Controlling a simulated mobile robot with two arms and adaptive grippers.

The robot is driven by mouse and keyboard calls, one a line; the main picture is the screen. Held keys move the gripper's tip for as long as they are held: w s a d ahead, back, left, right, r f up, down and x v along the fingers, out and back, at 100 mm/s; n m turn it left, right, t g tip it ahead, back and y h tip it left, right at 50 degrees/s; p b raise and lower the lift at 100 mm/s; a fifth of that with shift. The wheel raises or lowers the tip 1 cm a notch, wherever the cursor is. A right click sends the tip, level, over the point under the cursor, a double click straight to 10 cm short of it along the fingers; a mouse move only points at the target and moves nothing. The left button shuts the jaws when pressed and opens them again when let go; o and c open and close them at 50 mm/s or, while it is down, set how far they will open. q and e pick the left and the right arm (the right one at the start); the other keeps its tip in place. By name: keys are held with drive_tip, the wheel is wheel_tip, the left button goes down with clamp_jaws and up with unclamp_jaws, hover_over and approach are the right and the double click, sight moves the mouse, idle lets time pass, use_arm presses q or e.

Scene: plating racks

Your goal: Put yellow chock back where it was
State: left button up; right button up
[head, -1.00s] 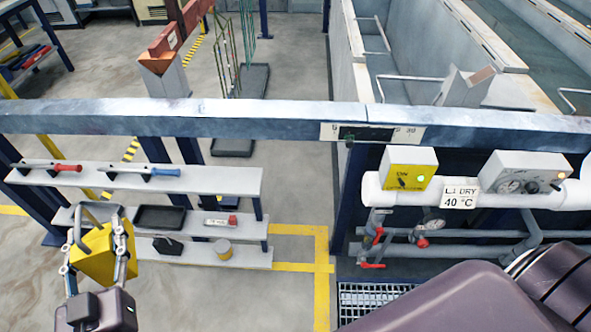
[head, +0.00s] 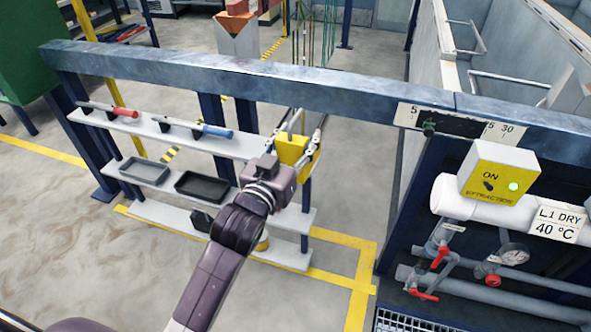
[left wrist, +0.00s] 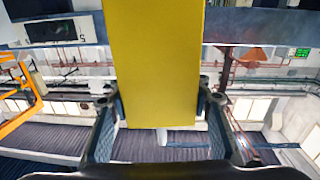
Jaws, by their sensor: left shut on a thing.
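The yellow chock (head: 291,149) is a yellow block with a grey handle on top. My left gripper (head: 300,152) is shut on it and holds it at the right end of the shelf rack, in front of the top shelf (head: 150,129) in the head view. I cannot tell whether the chock touches a shelf. In the left wrist view the chock (left wrist: 155,65) fills the middle, with a finger on each side. My arm hides part of the lower shelves. My right gripper is not in view.
A red-handled and a blue-handled tool (head: 205,128) lie on the top shelf. A grey tray (head: 145,170) and a black tray (head: 203,187) stand on the middle shelf. A long beam (head: 300,82) runs above the rack. A yellow extraction box (head: 498,173) and pipes are at right.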

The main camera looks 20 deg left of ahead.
use_arm(q)
drive_tip(key=w+a+r+b, duration=0.1)
drive_tip(key=w+a+b, duration=0.1)
drive_tip(key=w+b, duration=0.85)
drive_tip(key=w+a+r+y+b, duration=0.1)
drive_tip(key=w+a+r+b, duration=0.4)
drive_tip(key=w+r, duration=0.1)
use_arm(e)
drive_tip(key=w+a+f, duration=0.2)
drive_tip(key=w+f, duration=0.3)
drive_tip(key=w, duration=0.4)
use_arm(q)
drive_tip(key=f+b, duration=0.1)
drive_tip(key=f, duration=0.8)
drive_tip(key=f+b, duration=0.2)
drive_tip(key=f, duration=0.8)
drive_tip(key=shift+w+d+f+b, duration=0.15)
drive_tip(key=shift+w+f+b, duration=0.05)
drive_tip(key=shift+f+b, duration=0.1)
drive_tip(key=shift+r, duration=0.1)
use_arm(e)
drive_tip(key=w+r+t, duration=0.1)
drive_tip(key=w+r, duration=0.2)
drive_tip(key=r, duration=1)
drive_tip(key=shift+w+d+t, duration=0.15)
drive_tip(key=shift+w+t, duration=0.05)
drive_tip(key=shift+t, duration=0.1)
